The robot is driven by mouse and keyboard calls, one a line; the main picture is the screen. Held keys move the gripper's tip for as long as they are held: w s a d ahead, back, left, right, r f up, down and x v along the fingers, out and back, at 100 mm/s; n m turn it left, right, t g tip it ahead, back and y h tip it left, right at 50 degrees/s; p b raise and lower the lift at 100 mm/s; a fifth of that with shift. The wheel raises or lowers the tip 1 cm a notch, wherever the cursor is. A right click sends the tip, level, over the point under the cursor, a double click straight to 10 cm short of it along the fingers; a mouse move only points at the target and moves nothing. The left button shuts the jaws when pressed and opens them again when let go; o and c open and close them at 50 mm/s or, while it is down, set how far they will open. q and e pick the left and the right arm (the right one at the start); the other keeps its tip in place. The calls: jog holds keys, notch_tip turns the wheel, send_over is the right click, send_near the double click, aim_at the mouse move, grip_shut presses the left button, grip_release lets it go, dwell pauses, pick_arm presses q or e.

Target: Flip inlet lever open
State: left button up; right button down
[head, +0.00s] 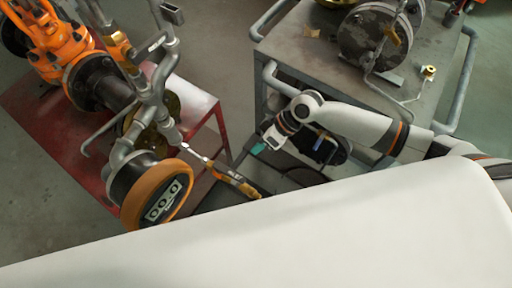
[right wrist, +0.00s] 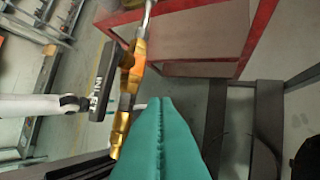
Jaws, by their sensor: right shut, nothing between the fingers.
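My right gripper (head: 259,148) is above and right of the valve in the head view. Its teal fingers (right wrist: 160,105) are pressed together with nothing between them, right of the lever and apart from it.
A red-framed stand (head: 210,112) carries pipework and the gauge (head: 160,198) with its orange rim. A grey cart (head: 300,55) with a dark round device stands at the back right. Dark frame bars (right wrist: 268,110) lie right of my fingers.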

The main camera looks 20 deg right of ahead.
jog(key=shift+a+r+v, duration=0.2)
jog(key=shift+a+v, duration=0.1)
jog(key=shift+v, duration=3.75)
jog(key=s+a+f+t, duration=0.2)
jog(key=s+a, duration=0.4)
jog(key=s+d+m+t+h, duration=0.2)
jog(key=s+d+m+h, duration=0.5)
jog(key=s+d, duration=0.3)
notch_tip(320, 180, down, 24)
jog(key=d+g, duration=0.1)
pick_arm(q)
jog(key=shift+s+a+f+b, duration=0.4)
jog(key=shift+s+a+f, duration=0.1)
jog(key=shift+a+f, duration=0.1)
pick_arm(e)
jog(key=s+d+f+g, duration=0.1)
jog(key=s+d+f, duration=0.2)
jog(key=s+f, duration=1.3)
notch_tip(320, 180, down, 2)
jog(key=shift+s+f+g, duration=0.25)
jog(key=shift+s+g, duration=0.1)
jog(key=shift+g, duration=0.05)
